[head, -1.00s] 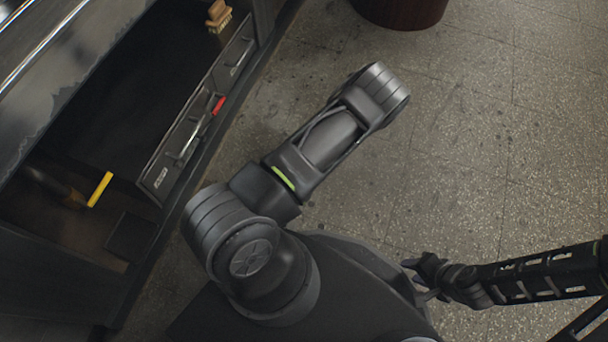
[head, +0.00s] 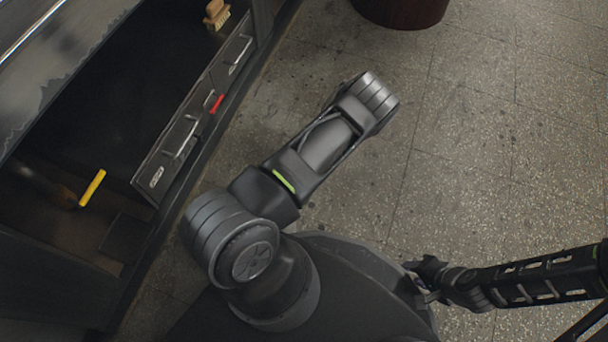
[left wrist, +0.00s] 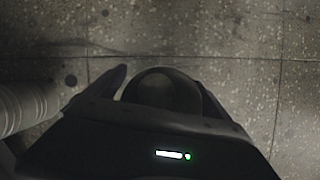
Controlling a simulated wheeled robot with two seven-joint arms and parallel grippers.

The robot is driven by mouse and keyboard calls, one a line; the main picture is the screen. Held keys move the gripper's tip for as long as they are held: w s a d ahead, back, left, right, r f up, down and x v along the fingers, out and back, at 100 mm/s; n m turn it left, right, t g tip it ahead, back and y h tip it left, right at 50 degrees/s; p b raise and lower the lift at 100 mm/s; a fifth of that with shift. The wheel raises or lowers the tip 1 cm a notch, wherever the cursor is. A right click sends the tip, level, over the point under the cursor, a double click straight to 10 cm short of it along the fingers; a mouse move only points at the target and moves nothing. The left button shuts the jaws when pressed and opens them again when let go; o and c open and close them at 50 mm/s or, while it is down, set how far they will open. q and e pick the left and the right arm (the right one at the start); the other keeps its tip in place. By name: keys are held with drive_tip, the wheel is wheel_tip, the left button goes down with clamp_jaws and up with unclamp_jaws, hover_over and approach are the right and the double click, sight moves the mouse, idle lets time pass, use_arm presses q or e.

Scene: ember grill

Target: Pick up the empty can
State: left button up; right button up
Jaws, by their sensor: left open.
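I cannot make out an empty can in either view. My left gripper (left wrist: 163,84) shows from behind in the left wrist view, dark and dim. One finger sticks out at the left, with a dark rounded shape beside it that I cannot identify for sure. It is open over the stone floor, and the space between its fingers is partly hidden. My right gripper (head: 424,277) is at the lower right of the head view, close against my dark base. Its fingers are small and dark there, so their opening is unclear.
A dark grill counter (head: 165,170) with drawers runs along the left. A wooden brush (head: 216,15) lies at its top end, and a yellow-handled tool (head: 92,188) lies on its lower part. A dark red round container (head: 400,10) stands at the top. The speckled floor (head: 500,140) at right is clear.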

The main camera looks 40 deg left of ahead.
use_arm(q)
drive_tip(key=shift+c, duration=0.2)
drive_tip(key=c, duration=1.4)
drive_tip(key=shift+r+p, duration=2.3)
drive_tip(key=shift+r, duration=2.7)
